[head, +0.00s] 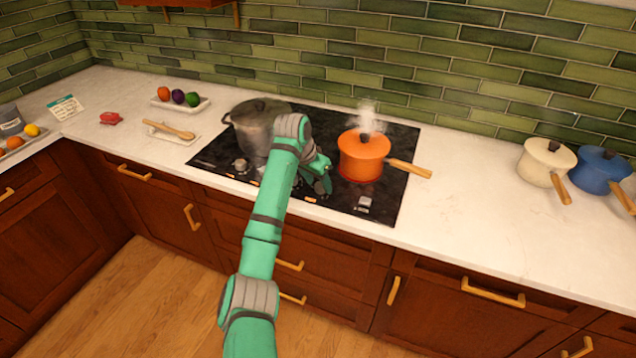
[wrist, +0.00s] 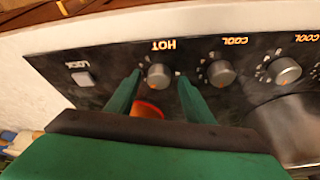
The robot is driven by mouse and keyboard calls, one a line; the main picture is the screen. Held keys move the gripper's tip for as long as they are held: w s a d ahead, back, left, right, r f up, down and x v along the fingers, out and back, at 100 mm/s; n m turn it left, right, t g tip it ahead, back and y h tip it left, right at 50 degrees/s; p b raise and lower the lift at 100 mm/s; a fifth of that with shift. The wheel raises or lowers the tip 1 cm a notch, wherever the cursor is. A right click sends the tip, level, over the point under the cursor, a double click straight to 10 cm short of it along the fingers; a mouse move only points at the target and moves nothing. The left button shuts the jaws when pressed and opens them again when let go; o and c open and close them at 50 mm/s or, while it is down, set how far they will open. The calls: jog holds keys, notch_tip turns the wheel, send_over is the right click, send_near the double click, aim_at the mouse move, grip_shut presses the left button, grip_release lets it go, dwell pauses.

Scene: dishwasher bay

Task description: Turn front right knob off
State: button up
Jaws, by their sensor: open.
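A round grey control knob (wrist: 158,76) with an orange mark and the word HOT beside it sits nearest the switch end of the cooktop's knob row. My gripper (wrist: 159,75) is open, with one green fingertip on each side of this knob; I cannot tell whether they touch it. In the head view my gripper (head: 319,180) is low over the front of the black cooktop (head: 385,205) and largely hides the knob. An orange pot (head: 362,158) steams on the right burner, with a red glow under it.
Other knobs marked COOL (wrist: 221,73) (wrist: 284,71) stand close beside my fingers. A grey pot (head: 250,128) is on the left burner. A small switch (head: 363,203) is at the cooktop's front right. The pot's wooden handle (head: 410,169) points right.

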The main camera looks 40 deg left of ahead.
jog(key=shift+w+d+f, duration=0.15)
jog(key=shift+w+f, duration=0.1)
jog(key=shift+f, duration=0.05)
jog(key=c, duration=1)
jog(key=shift+c, duration=0.2)
jog(key=n, duration=0.2)
jog(key=n+y, duration=0.2)
jog(key=n, duration=0.1)
jog(key=shift+w+d+n, duration=0.15)
jog(key=shift+d+n, duration=0.1)
jog(key=shift+n, duration=0.05)
jog(key=n+g+y, duration=0.1)
jog(key=n, duration=0.2)
jog(key=n+y, duration=0.1)
jog(key=n, duration=0.2)
jog(key=shift+w+g, duration=0.1)
jog(key=shift+g, duration=0.3)
